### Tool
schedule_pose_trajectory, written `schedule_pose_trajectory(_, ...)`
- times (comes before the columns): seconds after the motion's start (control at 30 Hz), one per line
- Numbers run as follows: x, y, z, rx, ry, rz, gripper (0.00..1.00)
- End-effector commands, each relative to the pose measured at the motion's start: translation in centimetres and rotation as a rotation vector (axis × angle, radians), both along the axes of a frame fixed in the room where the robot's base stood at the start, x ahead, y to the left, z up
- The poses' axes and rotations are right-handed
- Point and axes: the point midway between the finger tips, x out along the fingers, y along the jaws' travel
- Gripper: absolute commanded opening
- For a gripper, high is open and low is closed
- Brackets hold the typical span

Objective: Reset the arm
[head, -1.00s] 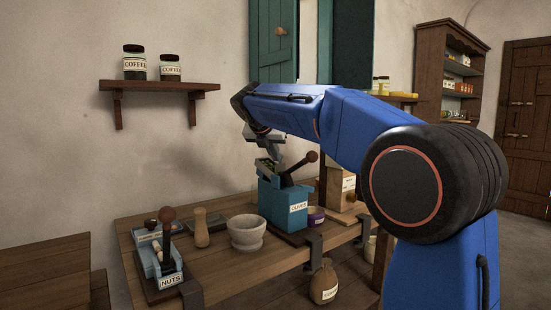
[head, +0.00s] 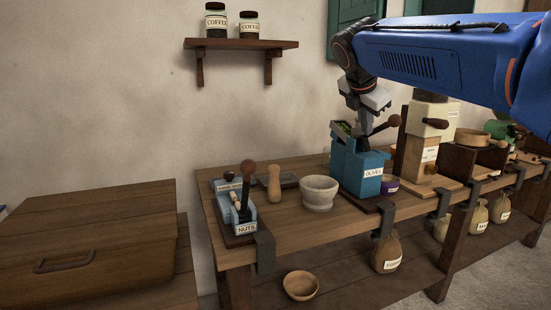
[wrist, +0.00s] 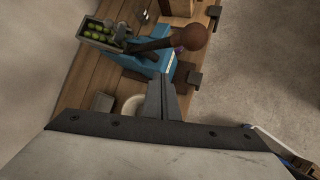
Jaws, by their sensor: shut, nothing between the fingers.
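My gripper (head: 367,124) hangs at the end of my blue arm (head: 430,50), pointing down over the teal box labelled OLIVES (head: 358,170). Its fingers (wrist: 160,92) are together and empty in the wrist view. The teal box stands on the wooden bench and has a lever with a dark round knob (head: 394,121). In the wrist view green olives (wrist: 96,33) lie in its open top tray, and the knob (wrist: 193,37) is close to the fingers. Whether the gripper touches the box or lever, I cannot tell.
On the bench (head: 277,228) stand a stone mortar (head: 319,194), a wooden pestle (head: 274,184), a blue NUTS device (head: 243,212) and a cream-and-wood machine (head: 424,150). A shelf (head: 240,44) with two coffee jars is on the wall. A wooden chest (head: 90,240) stands left.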

Motion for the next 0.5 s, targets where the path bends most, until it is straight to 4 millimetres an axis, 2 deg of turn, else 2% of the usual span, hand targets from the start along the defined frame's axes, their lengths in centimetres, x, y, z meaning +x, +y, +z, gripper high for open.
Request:
schedule_pose_trajectory(0.03,-2.1,-0.7,-1.2,0.065,-0.017,-0.065,0.00)
schedule_pose_trajectory(0.27,-10.3,-2.0,-7.6,0.379,-0.095,-0.401,0.00)
schedule_pose_trajectory(0.5,-19.0,-2.5,-15.1,0.687,-0.159,-0.791,0.00)
